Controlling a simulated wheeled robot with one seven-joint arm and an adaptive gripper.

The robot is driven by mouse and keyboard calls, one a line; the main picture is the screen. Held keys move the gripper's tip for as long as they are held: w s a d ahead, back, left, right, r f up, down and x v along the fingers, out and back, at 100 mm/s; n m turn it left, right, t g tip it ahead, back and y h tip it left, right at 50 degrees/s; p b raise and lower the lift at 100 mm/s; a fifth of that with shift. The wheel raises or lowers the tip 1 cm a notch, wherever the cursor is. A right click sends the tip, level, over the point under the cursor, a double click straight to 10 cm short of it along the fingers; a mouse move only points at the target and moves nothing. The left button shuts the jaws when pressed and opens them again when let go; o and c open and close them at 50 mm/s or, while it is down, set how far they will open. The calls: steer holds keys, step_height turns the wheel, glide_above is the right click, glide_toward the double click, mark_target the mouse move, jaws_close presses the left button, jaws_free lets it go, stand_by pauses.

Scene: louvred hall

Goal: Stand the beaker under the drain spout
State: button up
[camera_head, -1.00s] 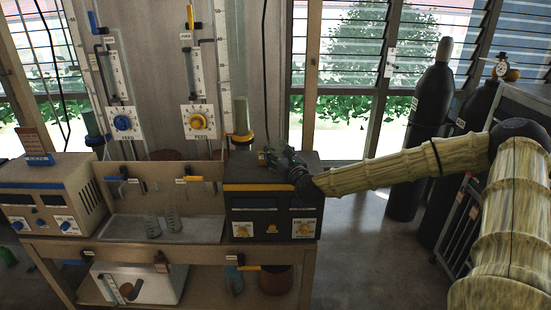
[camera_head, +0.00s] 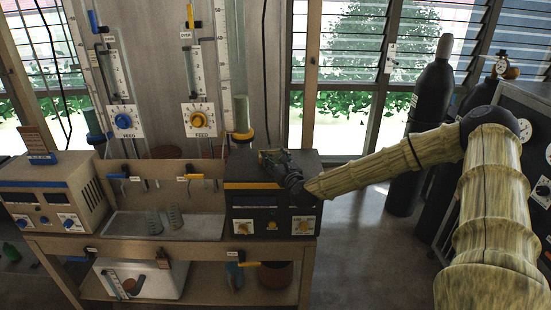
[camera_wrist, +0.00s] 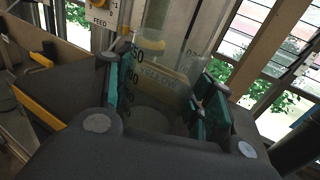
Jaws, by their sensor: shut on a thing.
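My gripper (camera_wrist: 165,88) has teal fingers on both sides of a clear beaker (camera_wrist: 155,115), shut on it. The word YELLOW shows on or through the glass. In the head view my gripper (camera_head: 272,158) is over the top of the black unit at the bench's right end; the beaker cannot be made out there. Two drain taps, one blue (camera_head: 120,176) and one yellow (camera_head: 190,177), stick out from the backboard. Their spout ends are too small to tell clearly. Two clear beakers (camera_head: 153,222) (camera_head: 174,217) stand on the tray below.
The grey tray (camera_head: 205,228) has free room right of the beakers. The black unit (camera_head: 270,215) bounds it on the right, a pale instrument (camera_head: 55,195) on the left. Tall glass columns (camera_head: 240,80) rise behind. Dark gas cylinders (camera_head: 425,120) stand at the right.

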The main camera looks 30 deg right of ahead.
steer(key=shift+f, duration=0.15)
steer(key=o, duration=1)
